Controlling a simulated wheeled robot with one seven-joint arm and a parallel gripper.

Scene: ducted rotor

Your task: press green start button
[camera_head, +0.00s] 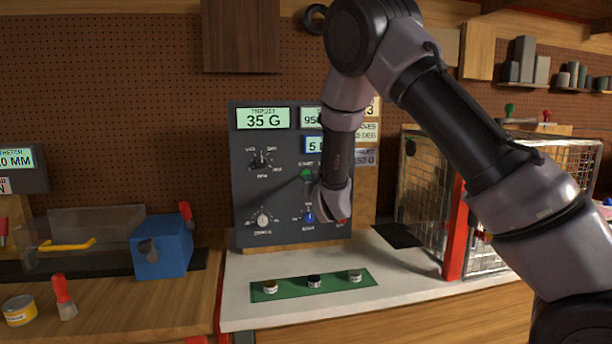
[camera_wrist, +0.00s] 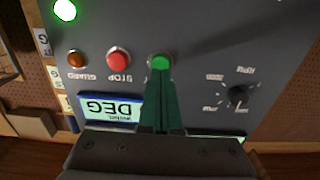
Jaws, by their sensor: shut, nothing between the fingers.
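The green start button (camera_head: 306,174) is on the grey control panel (camera_head: 243,190), partly hidden by my gripper in the head view. In the wrist view the panel appears upside down, and the green button (camera_wrist: 161,62) shows just beyond my fingertips. My gripper (camera_wrist: 160,76) is shut and empty, its fingers pointing at the button. I cannot tell whether the tips touch it. In the head view my gripper (camera_head: 309,181) is at the panel, right by the button.
A bright green lamp (camera_wrist: 65,10) is lit. A knob (camera_wrist: 237,95) is on the other side. A green strip (camera_head: 330,287) with small parts lies on the white bench; a wire cage (camera_head: 560,160) stands right.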

